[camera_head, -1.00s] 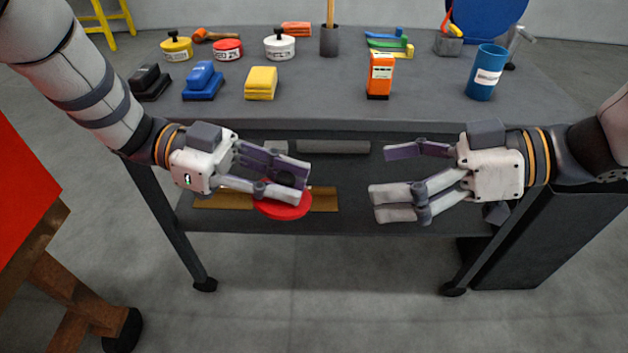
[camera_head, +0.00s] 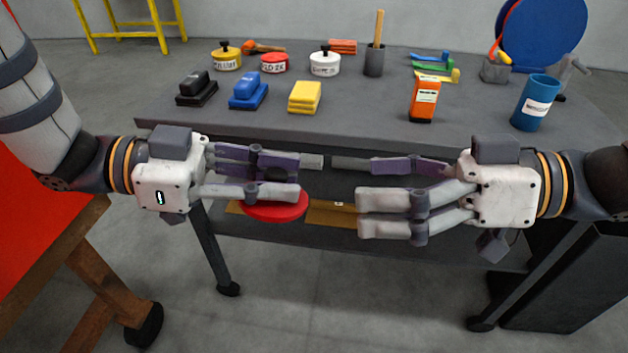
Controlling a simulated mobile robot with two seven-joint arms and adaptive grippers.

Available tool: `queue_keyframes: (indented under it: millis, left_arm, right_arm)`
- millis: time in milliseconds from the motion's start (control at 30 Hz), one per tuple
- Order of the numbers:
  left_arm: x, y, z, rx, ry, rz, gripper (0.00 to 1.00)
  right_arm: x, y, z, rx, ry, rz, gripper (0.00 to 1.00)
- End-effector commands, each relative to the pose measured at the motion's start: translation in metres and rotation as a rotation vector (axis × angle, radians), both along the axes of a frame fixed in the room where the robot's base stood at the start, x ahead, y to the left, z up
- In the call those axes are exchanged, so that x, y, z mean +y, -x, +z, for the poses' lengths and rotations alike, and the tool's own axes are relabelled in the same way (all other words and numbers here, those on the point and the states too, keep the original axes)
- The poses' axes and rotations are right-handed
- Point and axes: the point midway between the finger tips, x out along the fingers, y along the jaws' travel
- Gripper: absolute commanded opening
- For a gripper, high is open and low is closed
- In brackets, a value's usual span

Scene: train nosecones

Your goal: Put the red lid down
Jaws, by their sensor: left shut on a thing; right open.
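The red lid (camera_head: 276,212) is a flat red disc in the head view, held under the fingers of my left gripper (camera_head: 285,180). The gripper is shut on the lid's upper part, which the fingers mostly hide. The lid hangs in front of the table's front edge, with the lower shelf seen behind and below it. My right gripper (camera_head: 385,185) is open and empty, a little to the right of the lid.
On the grey table (camera_head: 345,107) stand a red tin (camera_head: 274,63), a yellow tin (camera_head: 227,59), a white tin (camera_head: 325,63), sanding blocks, an orange box (camera_head: 424,99) and a blue cup (camera_head: 536,104). Bare tabletop lies along the front. A red panel (camera_head: 30,220) is at left.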

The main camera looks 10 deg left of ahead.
Motion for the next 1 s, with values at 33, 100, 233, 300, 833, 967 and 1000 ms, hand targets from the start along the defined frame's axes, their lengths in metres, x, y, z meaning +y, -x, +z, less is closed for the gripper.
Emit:
queue_keyframes:
  millis: [33, 100, 233, 300, 833, 967, 1000]
  left_arm:
    - [0.0, 0.0, 0.0, 0.0, 0.0, 0.0, 0.0]
    - [0.0, 0.0, 0.0, 0.0, 0.0, 0.0, 0.0]
    - [0.0, 0.0, 0.0, 0.0, 0.0, -0.001, 0.0]
    - [0.0, 0.0, 0.0, 0.0, 0.0, -0.001, 0.0]
    - [0.0, 0.0, 0.0, 0.0, 0.0, -0.001, 0.0]
    - [0.0, 0.0, 0.0, 0.0, 0.001, -0.002, 0.0]
    - [0.0, 0.0, 0.0, 0.0, 0.001, -0.002, 0.0]
  right_arm:
    - [0.012, 0.001, -0.004, 0.004, 0.001, 0.004, 0.9]
    - [0.029, -0.001, -0.007, 0.003, 0.002, 0.003, 0.9]
    - [0.06, -0.002, -0.014, 0.003, 0.002, 0.003, 0.9]
    - [0.073, -0.003, -0.016, 0.001, 0.001, 0.001, 0.9]
    - [0.097, -0.005, -0.021, 0.0, 0.0, -0.001, 0.79]
    - [0.097, -0.005, -0.021, 0.0, 0.002, -0.002, 0.49]
    - [0.097, -0.005, -0.021, 0.0, 0.002, -0.002, 0.4]
